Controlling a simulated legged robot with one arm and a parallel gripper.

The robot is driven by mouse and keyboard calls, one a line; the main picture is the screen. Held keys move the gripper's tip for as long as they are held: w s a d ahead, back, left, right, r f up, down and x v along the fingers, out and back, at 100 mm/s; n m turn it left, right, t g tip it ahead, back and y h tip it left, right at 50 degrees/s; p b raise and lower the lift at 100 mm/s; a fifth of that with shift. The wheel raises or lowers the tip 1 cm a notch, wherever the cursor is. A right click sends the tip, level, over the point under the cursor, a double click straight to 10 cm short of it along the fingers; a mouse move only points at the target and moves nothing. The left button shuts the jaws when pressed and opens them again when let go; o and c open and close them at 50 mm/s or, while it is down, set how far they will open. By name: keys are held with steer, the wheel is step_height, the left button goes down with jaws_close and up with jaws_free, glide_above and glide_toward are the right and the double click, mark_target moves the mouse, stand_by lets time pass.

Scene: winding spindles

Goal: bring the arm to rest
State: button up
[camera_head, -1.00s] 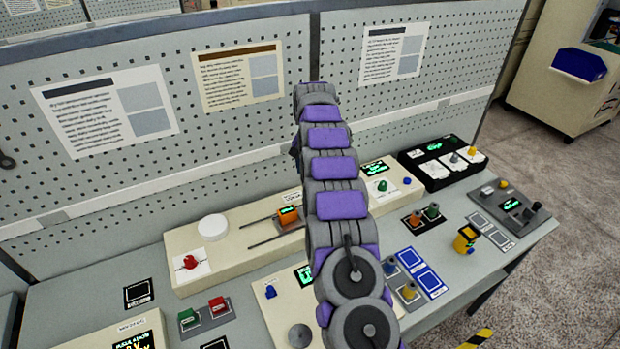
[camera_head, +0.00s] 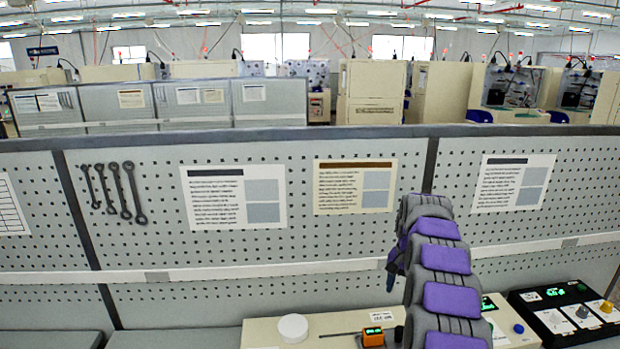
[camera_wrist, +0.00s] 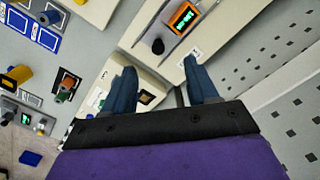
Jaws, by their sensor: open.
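My arm, grey with purple pads, rises at the right of centre in the head view, in front of the pegboard. Beyond the fingers is a cream panel with an orange display unit (camera_wrist: 184,17) and a dark knob (camera_wrist: 158,46).
A grey pegboard (camera_head: 300,247) with posted sheets and hanging wrenches (camera_head: 113,192) stands behind the bench. A white round disc (camera_head: 293,328) sits on the cream panel. A dark panel with knobs (camera_head: 570,318) lies at right. The wrist view shows blue-marked pads (camera_wrist: 47,38) at left.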

steer(key=s+a+r+n+b, duration=0.25)
steer(key=s+a, duration=0.25)
steer(key=s, duration=0.6)
steer(key=s+a+r+n+b, duration=0.15)
steer(key=s+a+r, duration=0.35)
steer(key=s, duration=0.6)
steer(key=s+a+f+n+b, duration=0.1)
steer(key=s+f, duration=0.3)
steer(key=s, duration=1)
steer(key=s+a+f+n+g+b, duration=0.1)
steer(key=s+f, duration=0.4)
steer(key=s, duration=0.9)
steer(key=shift+s+a+f+n+g+b, duration=0.2)
steer(key=shift+s+a+n+g+b, duration=0.15)
steer(key=shift+a+n+b, duration=0.25)
steer(key=shift+a, duration=0.1)
steer(key=shift+c, duration=0.3)
